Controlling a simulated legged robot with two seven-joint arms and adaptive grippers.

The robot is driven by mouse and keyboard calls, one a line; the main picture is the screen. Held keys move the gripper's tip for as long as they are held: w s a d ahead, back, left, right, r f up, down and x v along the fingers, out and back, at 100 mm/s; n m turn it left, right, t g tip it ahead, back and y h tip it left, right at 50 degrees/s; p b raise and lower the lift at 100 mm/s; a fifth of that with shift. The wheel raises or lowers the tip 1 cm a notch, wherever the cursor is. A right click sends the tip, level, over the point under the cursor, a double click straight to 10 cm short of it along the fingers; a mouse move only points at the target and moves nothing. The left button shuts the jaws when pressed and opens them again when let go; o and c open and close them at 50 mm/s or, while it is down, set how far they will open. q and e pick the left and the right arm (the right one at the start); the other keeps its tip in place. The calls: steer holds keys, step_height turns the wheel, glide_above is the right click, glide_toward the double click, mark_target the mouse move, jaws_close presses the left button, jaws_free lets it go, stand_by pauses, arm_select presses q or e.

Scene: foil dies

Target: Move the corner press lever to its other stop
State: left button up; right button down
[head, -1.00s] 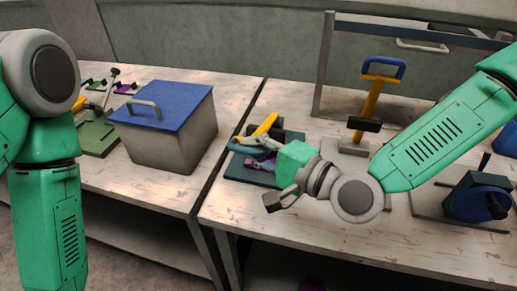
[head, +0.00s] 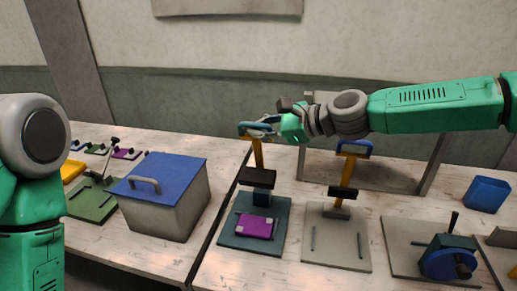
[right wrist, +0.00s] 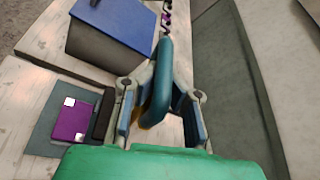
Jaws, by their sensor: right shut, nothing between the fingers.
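The press at the table corner has a teal base plate (head: 230,236) with a purple die (head: 254,226) on it. Its yellow lever (head: 259,152) stands upright behind a black block, with a teal loop handle (head: 252,127) on top. My right gripper (head: 268,126) is at this handle, shut, with nothing held. In the right wrist view the handle (right wrist: 163,75) shows at the fingers; contact is unclear. My left gripper is out of view; only part of that arm shows at the left.
A second press with a blue handle (head: 355,148) stands to the right on a grey plate (head: 336,252). Further right are a blue crank device (head: 449,257) and a blue bin (head: 487,194). A grey box with a blue lid (head: 162,180) stands on the left table.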

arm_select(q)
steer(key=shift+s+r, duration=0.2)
arm_select(e)
steer(key=shift+y, duration=0.3)
steer(key=shift+w+d+r, duration=0.15)
steer(key=shift+w+r, duration=0.55)
steer(key=shift+w, duration=0.2)
steer(key=shift+w+d+r, duration=0.15)
steer(key=shift+w+r, duration=0.5)
steer(key=shift+w, duration=0.2)
steer(key=c, duration=1.6)
jaws_free()
steer(key=shift+o, duration=0.2)
steer(key=shift+s+a, duration=0.2)
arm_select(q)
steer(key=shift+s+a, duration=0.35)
arm_select(e)
steer(key=v, duration=1.1)
steer(key=shift+s+r, duration=0.25)
steer(key=shift+s, duration=0.05)
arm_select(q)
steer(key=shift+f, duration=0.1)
